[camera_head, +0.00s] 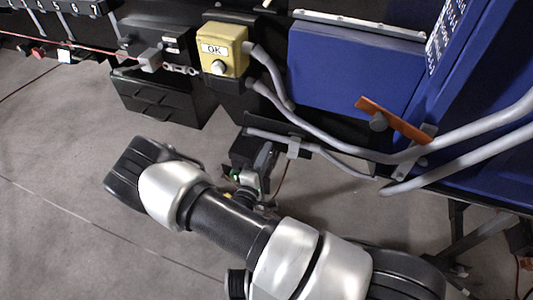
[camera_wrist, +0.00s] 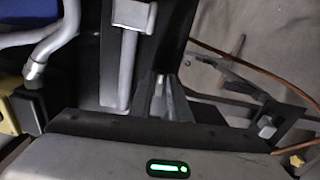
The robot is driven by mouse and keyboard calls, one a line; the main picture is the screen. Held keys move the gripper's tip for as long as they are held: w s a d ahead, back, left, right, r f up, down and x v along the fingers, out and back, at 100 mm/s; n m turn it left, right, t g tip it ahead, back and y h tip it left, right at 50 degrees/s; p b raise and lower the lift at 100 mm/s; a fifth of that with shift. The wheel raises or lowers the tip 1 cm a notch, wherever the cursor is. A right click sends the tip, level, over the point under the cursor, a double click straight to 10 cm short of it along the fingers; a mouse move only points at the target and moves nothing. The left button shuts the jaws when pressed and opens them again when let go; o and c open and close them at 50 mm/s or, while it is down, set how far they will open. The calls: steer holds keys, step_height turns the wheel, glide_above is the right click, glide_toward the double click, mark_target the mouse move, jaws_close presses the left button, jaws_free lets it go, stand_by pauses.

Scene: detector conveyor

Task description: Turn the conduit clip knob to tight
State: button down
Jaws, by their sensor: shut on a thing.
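My gripper (camera_head: 262,158) reaches up to the dark underside of the machine, beside the lower end of a grey conduit (camera_head: 268,136). In the wrist view my gripper's fingers (camera_wrist: 168,98) are close together against a dark part. They are shut on what appears to be the conduit clip knob, mostly hidden between them. A grey conduit clip (camera_head: 294,147) holds the conduit just right of my gripper. This clip (camera_wrist: 137,15) also shows in the wrist view, above and left of the fingers. The knob's setting and any markings cannot be read.
A yellow OK box (camera_head: 222,50) with a round button is above left. An orange bar (camera_head: 395,120) with a grey knob sticks out at right. A blue panel (camera_head: 350,65) and thicker conduits lie above my arm. Thin cables hang nearby. Open floor lies at lower left.

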steer(key=shift+m, duration=0.5)
steer(key=c, duration=1.8)
jaws_free()
steer(key=shift+o, duration=0.2)
steer(key=v, duration=1.7)
steer(key=shift+s, duration=0.2)
steer(key=shift+a, duration=0.1)
